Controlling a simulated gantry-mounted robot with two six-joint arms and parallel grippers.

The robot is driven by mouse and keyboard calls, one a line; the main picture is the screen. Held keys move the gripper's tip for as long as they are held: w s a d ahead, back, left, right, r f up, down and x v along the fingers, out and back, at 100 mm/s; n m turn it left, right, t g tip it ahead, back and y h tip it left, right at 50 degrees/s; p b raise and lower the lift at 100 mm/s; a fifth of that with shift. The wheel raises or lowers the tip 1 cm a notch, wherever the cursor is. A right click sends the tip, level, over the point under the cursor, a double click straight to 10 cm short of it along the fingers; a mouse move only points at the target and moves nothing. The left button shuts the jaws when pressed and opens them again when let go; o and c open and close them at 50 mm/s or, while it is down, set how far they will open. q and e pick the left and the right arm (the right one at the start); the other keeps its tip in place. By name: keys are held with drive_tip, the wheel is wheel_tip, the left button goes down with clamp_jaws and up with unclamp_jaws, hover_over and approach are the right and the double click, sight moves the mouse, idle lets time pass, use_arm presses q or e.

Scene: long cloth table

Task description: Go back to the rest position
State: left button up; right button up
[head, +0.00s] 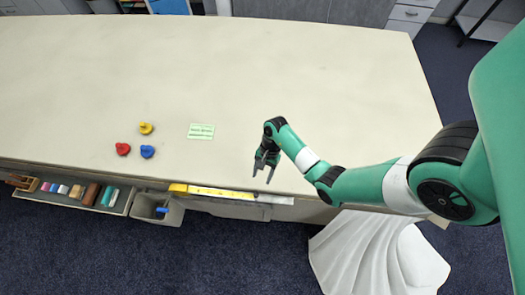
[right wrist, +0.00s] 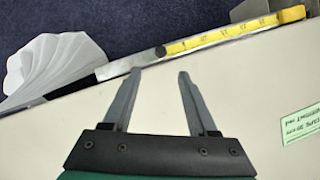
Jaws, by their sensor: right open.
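My right gripper (head: 264,174) is open and empty above the table near its front edge. In the right wrist view its two grey fingers (right wrist: 155,90) stand apart with nothing between them. The cream cloth table (head: 300,80) lies below it. My right arm comes in from the right of the head view. My left gripper is not in view.
Yellow (head: 146,128), red (head: 123,149) and blue (head: 147,152) small objects lie at the table's left. A green card (head: 201,131) lies nearby. A yellow tape measure (head: 222,193) runs along the front edge. A grey bin (head: 150,210) and a shelf (head: 115,208) of items sit below the edge.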

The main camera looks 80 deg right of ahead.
drive_tip(key=shift+d+r, duration=0.15)
drive_tip(key=shift+r, duration=0.25)
